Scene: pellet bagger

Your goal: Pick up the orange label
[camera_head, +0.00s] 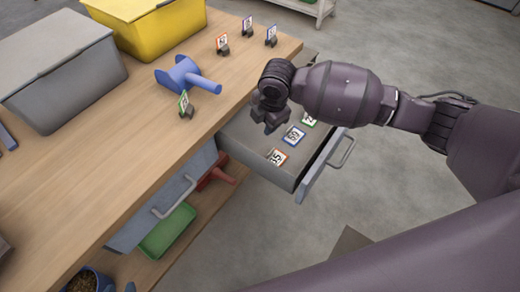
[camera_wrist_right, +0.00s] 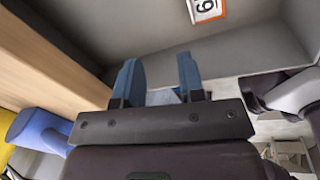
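An orange-bordered label (camera_head: 277,157) lies flat on the floor of the open drawer (camera_head: 240,138), near its front-left corner in the head view. In the right wrist view an orange-bordered label (camera_wrist_right: 206,9) shows at the top edge, partly cut off. My right gripper (camera_head: 272,126) is over the drawer, above and behind the label in the head view. In the right wrist view its two blue fingers (camera_wrist_right: 161,75) stand apart with nothing held between them. My left gripper is not in view.
A blue label (camera_head: 293,136) and a green label (camera_head: 309,119) lie beside the orange one. The drawer's front and handle (camera_head: 342,151) stick out at right. The tabletop (camera_head: 110,155) holds a blue scoop (camera_head: 185,76), several clipped labels, a yellow bin (camera_head: 160,27) and a grey bin (camera_head: 65,75).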

